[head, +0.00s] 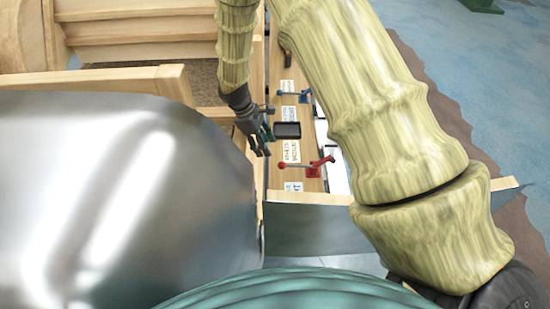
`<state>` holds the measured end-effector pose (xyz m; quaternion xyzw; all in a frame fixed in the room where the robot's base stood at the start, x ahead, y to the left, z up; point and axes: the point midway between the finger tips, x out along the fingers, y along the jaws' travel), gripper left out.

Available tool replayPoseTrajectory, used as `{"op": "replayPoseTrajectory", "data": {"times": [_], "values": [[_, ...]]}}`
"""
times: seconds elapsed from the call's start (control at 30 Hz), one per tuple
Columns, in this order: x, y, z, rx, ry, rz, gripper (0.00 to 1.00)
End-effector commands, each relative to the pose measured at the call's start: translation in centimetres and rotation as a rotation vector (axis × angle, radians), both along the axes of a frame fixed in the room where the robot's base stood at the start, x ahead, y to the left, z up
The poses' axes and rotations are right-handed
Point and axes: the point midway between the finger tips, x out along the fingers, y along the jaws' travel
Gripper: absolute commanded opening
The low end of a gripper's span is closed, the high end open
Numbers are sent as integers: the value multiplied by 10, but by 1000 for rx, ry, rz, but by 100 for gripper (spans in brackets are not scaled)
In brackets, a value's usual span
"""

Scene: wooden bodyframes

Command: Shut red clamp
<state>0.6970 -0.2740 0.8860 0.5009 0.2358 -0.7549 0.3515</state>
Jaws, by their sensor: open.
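The red clamp (313,167) sits on a narrow wooden board near its front end. My gripper (262,145) hangs from my arm at the left edge of the board, a little above and left of the red clamp. It is open, empty and apart from the clamp. Its fingers point down. I cannot tell its exact height over the board.
A blue clamp (304,96) stands farther back on the board. A black tray-like item (287,130) lies between the clamps, among white labels (291,151). A wooden frame (125,80) stands at the left. My arm hides part of the right side.

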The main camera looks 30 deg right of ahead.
Motion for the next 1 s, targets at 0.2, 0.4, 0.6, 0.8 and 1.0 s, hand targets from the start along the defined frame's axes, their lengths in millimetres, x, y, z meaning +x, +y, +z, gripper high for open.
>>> {"op": "replayPoseTrajectory", "data": {"times": [0.2, 0.4, 0.6, 0.8, 1.0], "values": [[-10, -27, -29, -1, 9, -29, 49], [-14, -35, -56, 0, 12, -30, 49], [-20, -42, -77, 0, 10, -31, 49], [-23, -45, -90, 0, 10, -29, 49], [-23, -44, -94, 0, 8, -28, 49]]}}
